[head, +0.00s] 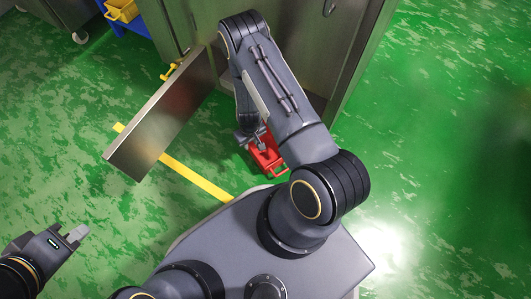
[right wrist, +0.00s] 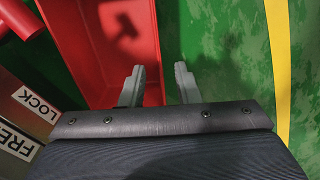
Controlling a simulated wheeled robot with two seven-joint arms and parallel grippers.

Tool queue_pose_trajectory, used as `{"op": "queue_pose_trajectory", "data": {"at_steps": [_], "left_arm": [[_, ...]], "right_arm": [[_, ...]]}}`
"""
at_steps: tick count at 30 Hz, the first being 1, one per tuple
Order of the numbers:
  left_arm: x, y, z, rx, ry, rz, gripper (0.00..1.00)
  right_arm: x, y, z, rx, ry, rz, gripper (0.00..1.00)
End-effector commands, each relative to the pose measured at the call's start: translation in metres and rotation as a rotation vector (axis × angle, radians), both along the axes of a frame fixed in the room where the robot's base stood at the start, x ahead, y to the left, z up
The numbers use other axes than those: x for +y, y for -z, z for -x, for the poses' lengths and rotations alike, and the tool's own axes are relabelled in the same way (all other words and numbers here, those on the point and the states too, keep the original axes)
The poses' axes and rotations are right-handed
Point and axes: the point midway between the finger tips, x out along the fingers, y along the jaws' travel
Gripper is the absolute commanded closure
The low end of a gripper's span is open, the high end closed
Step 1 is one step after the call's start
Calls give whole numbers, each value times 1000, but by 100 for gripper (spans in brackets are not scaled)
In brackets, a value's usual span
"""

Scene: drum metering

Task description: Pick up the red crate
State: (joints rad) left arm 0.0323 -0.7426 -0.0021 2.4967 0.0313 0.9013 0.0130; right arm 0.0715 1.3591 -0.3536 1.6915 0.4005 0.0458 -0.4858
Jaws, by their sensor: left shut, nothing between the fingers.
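The red crate (head: 270,162) sits on the green floor below my right arm, partly hidden by the gripper in the head view. In the right wrist view the crate (right wrist: 102,50) fills the left middle, and its inside looks empty. My right gripper (right wrist: 159,80) is open. One finger is over the crate's inside and the other is over the floor, with the crate's right wall between them. I cannot tell whether the fingers touch the wall. My left gripper (head: 76,235) is shut and empty, far from the crate at the lower left.
A metal cabinet (head: 345,60) stands at the back, its door (head: 165,115) swung open left of the crate. A yellow line (head: 195,177) crosses the floor. LOCK and FREE labels (right wrist: 35,105) and a red bar (right wrist: 18,18) lie left of the crate. Floor on the right is clear.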

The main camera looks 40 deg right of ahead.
Motion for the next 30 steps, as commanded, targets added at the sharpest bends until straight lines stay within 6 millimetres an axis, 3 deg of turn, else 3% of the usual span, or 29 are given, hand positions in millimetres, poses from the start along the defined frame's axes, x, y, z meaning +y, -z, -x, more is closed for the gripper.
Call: {"op": "queue_pose_trajectory", "data": {"at_steps": [1, 3, 14, 21, 30], "left_arm": [[0, 8, 0, 0, 0, 0, 100], [0, 10, 0, 0, 0, 0, 100], [0, 30, 0, -1, 0, 0, 100], [0, 54, 0, 0, 0, 0, 100], [0, 53, 0, -1, 0, 0, 100]], "right_arm": [[0, 17, 5, 8, -10, 9, 71], [-1, 27, 8, 11, -16, 17, 71], [-1, 64, 8, 14, -19, 19, 71], [-1, 100, 7, 15, -17, 17, 71], [-1, 102, 6, 14, -18, 18, 74]]}}
